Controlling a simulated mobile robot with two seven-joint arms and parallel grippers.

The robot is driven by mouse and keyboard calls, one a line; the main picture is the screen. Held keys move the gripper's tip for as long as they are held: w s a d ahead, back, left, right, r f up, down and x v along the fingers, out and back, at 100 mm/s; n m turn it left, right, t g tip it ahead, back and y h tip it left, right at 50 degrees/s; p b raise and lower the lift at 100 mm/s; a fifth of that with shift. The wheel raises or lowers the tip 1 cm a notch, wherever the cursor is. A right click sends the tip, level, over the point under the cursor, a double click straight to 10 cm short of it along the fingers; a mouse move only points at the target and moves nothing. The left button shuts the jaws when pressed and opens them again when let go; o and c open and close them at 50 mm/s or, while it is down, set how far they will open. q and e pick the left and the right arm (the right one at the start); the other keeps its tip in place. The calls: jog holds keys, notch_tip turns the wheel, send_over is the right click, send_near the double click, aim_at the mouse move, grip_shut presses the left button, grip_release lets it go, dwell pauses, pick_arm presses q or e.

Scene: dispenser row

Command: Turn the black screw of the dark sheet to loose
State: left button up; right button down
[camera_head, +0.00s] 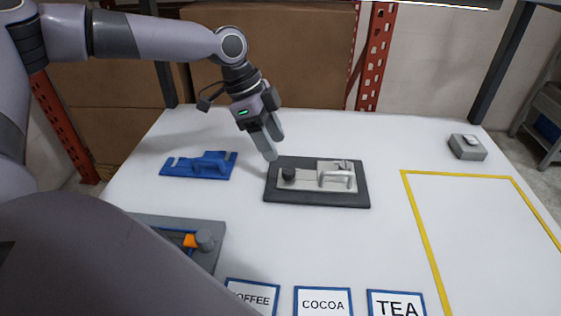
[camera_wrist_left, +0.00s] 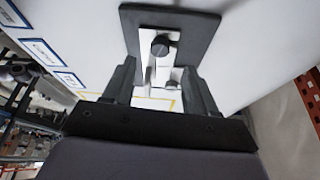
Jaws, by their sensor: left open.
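The dark sheet (camera_head: 330,201) lies flat on the white table, right of centre in the head view. The black screw (camera_head: 288,174) stands at its left end, beside a light metal plate with a pale handle (camera_head: 338,176). My left gripper (camera_head: 272,146) is open and empty, above and just behind the sheet's left edge. In the left wrist view the black screw (camera_wrist_left: 160,46) shows ahead of the open fingers (camera_wrist_left: 158,82), apart from them, with the dark sheet (camera_wrist_left: 190,28) around it. My right gripper is not in view.
A blue piece (camera_head: 200,165) lies left of the sheet. A grey plate with an orange part (camera_head: 190,241) sits at the front left, partly behind my arm. Cards labelled COCOA (camera_head: 323,302) and TEA (camera_head: 396,303) lie in front. A yellow outline (camera_head: 430,245) and a small grey box (camera_head: 467,148) are to the right.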

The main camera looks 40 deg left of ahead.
aim_at(287, 170)
pick_arm(q)
jog(key=shift+x, duration=3.35)
grip_shut()
